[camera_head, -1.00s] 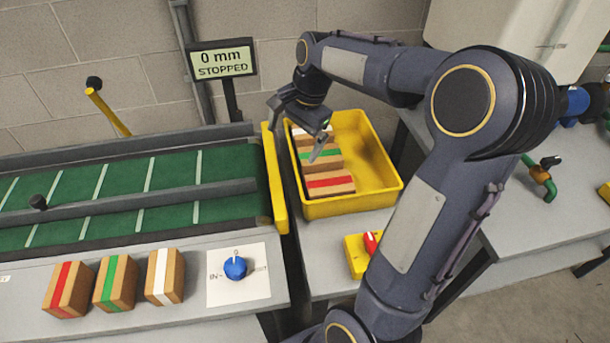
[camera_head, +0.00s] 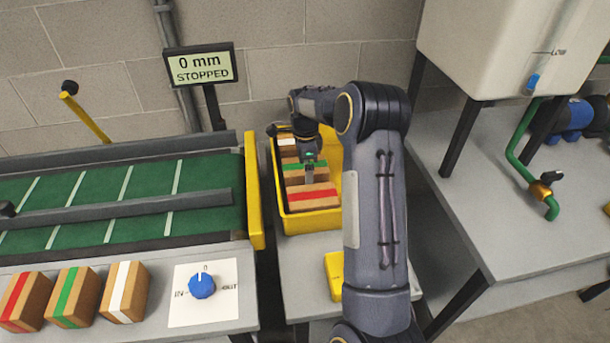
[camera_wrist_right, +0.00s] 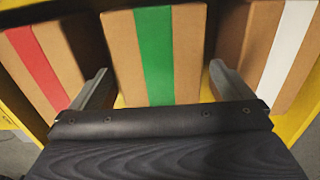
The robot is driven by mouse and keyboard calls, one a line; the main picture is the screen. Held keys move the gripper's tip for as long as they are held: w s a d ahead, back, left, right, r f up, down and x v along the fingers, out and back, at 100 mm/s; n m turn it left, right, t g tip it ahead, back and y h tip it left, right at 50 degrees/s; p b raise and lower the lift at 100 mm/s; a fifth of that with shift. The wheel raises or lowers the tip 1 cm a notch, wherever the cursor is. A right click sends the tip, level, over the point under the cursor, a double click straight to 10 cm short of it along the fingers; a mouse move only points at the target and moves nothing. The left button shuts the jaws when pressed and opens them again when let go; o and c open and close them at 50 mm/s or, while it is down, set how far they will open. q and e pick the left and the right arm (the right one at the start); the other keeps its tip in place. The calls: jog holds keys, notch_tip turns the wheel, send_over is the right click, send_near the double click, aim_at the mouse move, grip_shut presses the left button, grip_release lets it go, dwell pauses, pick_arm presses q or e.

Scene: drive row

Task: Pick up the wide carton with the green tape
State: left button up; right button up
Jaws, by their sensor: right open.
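A brown carton with green tape (camera_head: 292,178) lies in the yellow bin (camera_head: 310,222), between a red-taped carton (camera_head: 314,198) and a white-taped carton (camera_head: 285,151). My right gripper (camera_head: 308,165) hangs over the bin at this green-taped carton and partly covers it. In the right wrist view the green-taped carton (camera_wrist_right: 121,50) is in the middle, with the open fingers (camera_wrist_right: 159,75) one on each side of its near end. No closing on it shows. The red-taped (camera_wrist_right: 62,45) and white-taped (camera_wrist_right: 262,45) cartons flank it. My left gripper is not in view.
Three smaller cartons, red-taped (camera_head: 36,299), green-taped (camera_head: 82,298) and white-taped (camera_head: 134,293), stand before the green conveyor (camera_head: 95,208). A blue knob (camera_head: 202,285) is beside them. The display (camera_head: 200,64) reads 0 mm, STOPPED. Bin walls are close around the gripper.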

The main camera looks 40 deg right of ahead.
jog(key=shift+f, duration=0.6)
jog(key=shift+r, duration=0.1)
jog(key=c, duration=1.3)
